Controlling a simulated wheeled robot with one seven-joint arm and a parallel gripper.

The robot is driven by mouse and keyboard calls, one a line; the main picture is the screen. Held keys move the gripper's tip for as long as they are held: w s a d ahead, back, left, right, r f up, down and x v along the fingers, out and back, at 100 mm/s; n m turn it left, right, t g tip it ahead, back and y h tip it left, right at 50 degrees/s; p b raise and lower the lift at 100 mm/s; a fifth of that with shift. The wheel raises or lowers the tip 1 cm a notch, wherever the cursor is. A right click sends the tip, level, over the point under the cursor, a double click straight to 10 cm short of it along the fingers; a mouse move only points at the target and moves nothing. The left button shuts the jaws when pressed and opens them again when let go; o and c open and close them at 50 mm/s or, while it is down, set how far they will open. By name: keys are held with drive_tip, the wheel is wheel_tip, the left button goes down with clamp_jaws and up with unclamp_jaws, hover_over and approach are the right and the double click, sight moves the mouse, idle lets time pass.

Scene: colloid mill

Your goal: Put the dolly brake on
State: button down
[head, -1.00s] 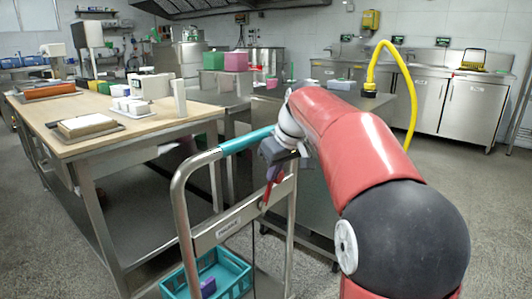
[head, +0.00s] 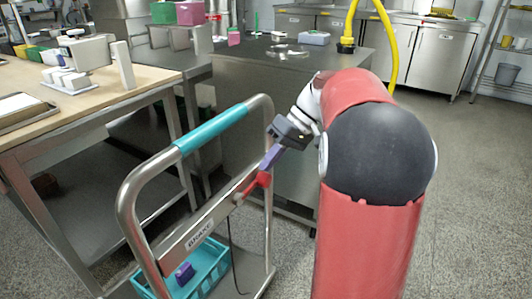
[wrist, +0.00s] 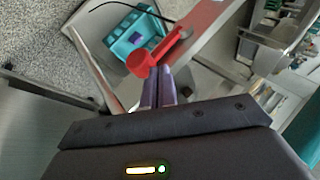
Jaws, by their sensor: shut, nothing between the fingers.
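The dolly (head: 130,205) has a bent steel tube handle with a teal grip (head: 212,132) and a crossbar with a label plate (head: 199,234). A red brake lever (head: 256,184) is mounted on the crossbar, its knob end up and to the right of its pivot. In the wrist view the lever's round red knob (wrist: 139,65) lies just beyond the fingertips. My gripper (head: 265,167) has purple fingers, shut and empty, close above the knob. The fingers also show in the wrist view (wrist: 159,74). I cannot tell whether they touch the knob.
A teal crate (head: 205,270) holding a purple item sits low on the dolly. A wooden-topped table (head: 110,88) stands to the left, and a steel counter (head: 260,75) behind the dolly. A yellow hose (head: 391,60) rises at the back. Open floor lies to the right.

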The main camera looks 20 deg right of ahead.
drive_tip(key=shift+w+d+f, duration=0.15)
drive_tip(key=shift+d+f, duration=0.05)
drive_tip(key=shift+f, duration=0.2)
drive_tip(key=shift+w+d+f, duration=0.1)
drive_tip(key=shift+d+f, duration=0.05)
drive_tip(key=shift+f, duration=0.25)
drive_tip(key=shift+d+f+b, duration=0.1)
drive_tip(key=shift+f+b, duration=0.25)
